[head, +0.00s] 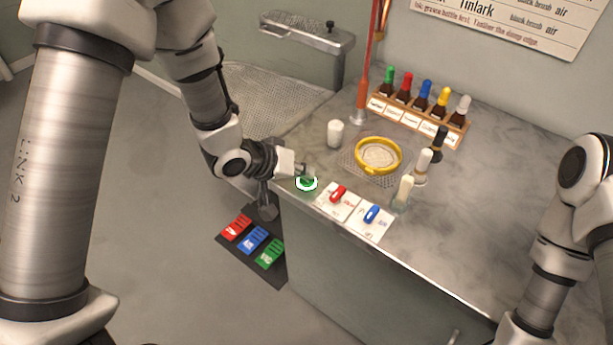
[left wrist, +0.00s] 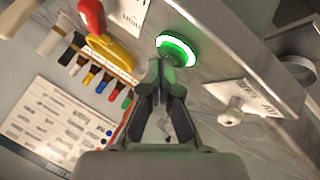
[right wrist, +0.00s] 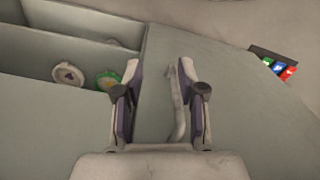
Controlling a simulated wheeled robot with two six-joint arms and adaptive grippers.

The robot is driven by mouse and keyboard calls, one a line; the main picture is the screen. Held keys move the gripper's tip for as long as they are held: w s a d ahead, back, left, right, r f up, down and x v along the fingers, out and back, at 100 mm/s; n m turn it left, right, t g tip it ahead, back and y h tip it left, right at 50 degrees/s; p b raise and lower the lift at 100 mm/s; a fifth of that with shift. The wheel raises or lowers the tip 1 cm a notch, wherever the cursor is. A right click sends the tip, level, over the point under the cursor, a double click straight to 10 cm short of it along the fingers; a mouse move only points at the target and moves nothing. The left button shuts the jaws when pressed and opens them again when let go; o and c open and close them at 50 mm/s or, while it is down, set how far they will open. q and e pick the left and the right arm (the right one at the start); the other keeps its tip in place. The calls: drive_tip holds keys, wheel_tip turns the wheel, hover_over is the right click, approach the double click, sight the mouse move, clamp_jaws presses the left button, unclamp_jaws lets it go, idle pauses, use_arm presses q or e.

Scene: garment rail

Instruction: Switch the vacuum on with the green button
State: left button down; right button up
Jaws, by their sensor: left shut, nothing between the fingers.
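The green button (head: 306,184) sits near the front left edge of the counter, with a bright white ring around it. In the left wrist view the button (left wrist: 178,50) shows a green face and a glowing rim. My left gripper (head: 303,170) is shut and empty, with its tips at the button. In the left wrist view the tips (left wrist: 165,66) overlap the button's near edge; I cannot tell whether they press it. My right gripper (right wrist: 160,68) is open and empty, seen only in its wrist view, in front of a grey panel with a handle (right wrist: 176,100).
A red switch (head: 338,193) and a blue switch (head: 372,214) sit right of the button. Behind are a yellow-rimmed sieve (head: 378,155), a white cup (head: 335,133) and a rack (head: 412,120) of bottles. Coloured pedals (head: 253,241) lie on the floor.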

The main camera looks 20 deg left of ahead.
sight(304, 180)
idle(0.4)
use_arm(q)
drive_tip(key=shift+s+f, duration=0.1)
drive_tip(key=shift+f, duration=0.35)
drive_tip(key=shift+r+p, duration=0.35)
drive_tip(key=shift+p, duration=0.3)
wheel_tip(304, 180, up, 6)
drive_tip(key=p, duration=0.6)
drive_tip(key=shift+r, duration=0.15)
